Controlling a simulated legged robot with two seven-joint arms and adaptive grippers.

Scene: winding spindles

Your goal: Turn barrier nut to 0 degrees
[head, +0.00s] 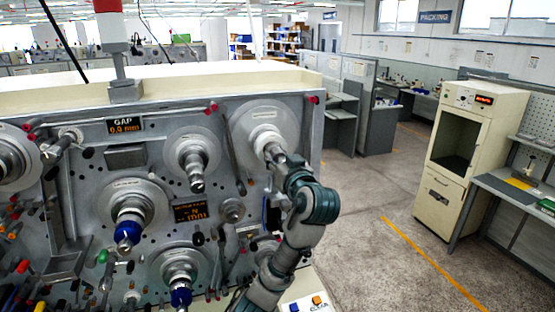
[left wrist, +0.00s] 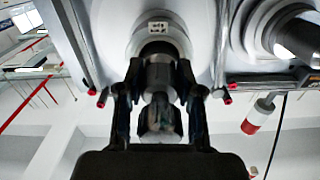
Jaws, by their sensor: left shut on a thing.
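The grey machine panel (head: 75,195) carries several spindles with round discs. My left gripper (head: 277,156) is at the upper right spindle disc (head: 252,122), in line with its shaft. In the left wrist view, my left gripper's two dark fingers (left wrist: 158,100) are shut on both sides of a grey cylindrical nut (left wrist: 158,78), which I take to be the barrier nut. The nut sits on the spindle in front of a pale collar (left wrist: 158,30). No angle mark on the nut is readable. My right gripper is not in view.
Other spindles with blue ends (head: 128,232) and a bare spindle (head: 193,160) stick out left of my arm. Red-tipped pins (head: 312,99) project near the panel's right edge. A cream cabinet (head: 470,145) stands far right, with open floor between.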

